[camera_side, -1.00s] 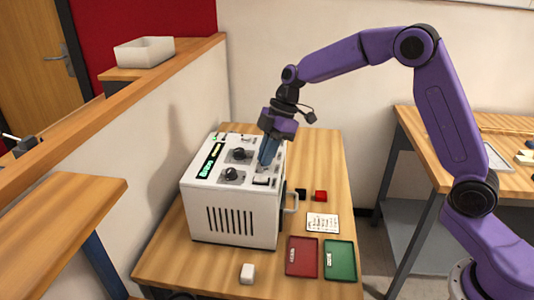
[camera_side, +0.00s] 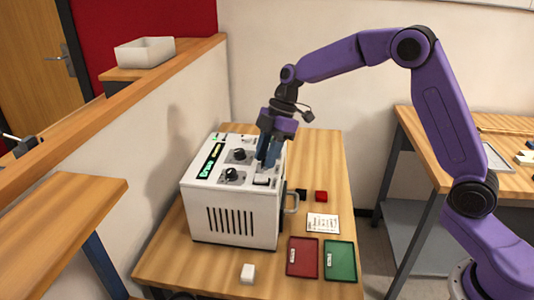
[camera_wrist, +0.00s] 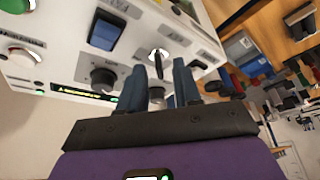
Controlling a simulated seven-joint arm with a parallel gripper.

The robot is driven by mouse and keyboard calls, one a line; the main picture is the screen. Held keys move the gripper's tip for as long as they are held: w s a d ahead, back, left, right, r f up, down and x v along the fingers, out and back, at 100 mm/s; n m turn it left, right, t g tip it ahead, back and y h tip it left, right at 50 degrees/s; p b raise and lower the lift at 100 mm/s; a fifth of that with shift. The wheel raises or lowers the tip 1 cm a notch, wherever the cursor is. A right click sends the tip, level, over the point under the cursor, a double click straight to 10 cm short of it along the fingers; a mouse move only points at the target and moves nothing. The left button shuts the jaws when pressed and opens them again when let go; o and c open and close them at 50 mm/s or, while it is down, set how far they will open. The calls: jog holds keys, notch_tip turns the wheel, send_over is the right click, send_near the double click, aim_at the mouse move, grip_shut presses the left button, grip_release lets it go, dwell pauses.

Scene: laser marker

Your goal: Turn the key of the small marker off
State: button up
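The small marker (camera_side: 232,222) is a white box with black knobs and a lit green display on its sloped top, standing on the wooden table. In the wrist view its key (camera_wrist: 157,62) is a dark upright piece in a round silver lock. My gripper (camera_side: 266,163) is at the right part of the panel, pointing down. In the wrist view my gripper (camera_wrist: 160,68) has its two blue fingers apart, with the key showing in the gap just beyond the tips. Whether a finger touches the key cannot be told. The side view hides the key behind the fingers.
On the panel, a blue rocker switch (camera_wrist: 107,30) and a black knob (camera_wrist: 103,79) sit near the key. A red tray (camera_side: 302,257), a green tray (camera_side: 340,261), a white card (camera_side: 323,223) and a small white block (camera_side: 247,273) lie on the table.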

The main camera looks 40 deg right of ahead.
jog(key=shift+r, duration=0.1)
jog(key=v, duration=1.7)
jog(key=shift+d, duration=0.15)
jog(key=s+a+f+m+h, duration=0.1)
jog(key=s+a+f+m, duration=0.15)
jog(key=s, duration=0.75)
jog(key=s+a+f+m+h, duration=0.15)
jog(key=s+a+f, duration=0.25)
jog(key=s, duration=0.5)
jog(key=s+d+f, duration=0.3)
jog(key=s+f, duration=0.1)
jog(key=s, duration=0.5)
jog(key=s+d+f+m+h, duration=0.1)
jog(key=s+d+f, duration=0.3)
jog(key=s, duration=0.4)
jog(key=shift+s+d+f+m, duration=0.25)
jog(key=shift+s+f+m, duration=0.05)
jog(key=shift+s+f, duration=0.1)
jog(key=shift+o, duration=0.4)
jog(key=shift+h, duration=0.25)
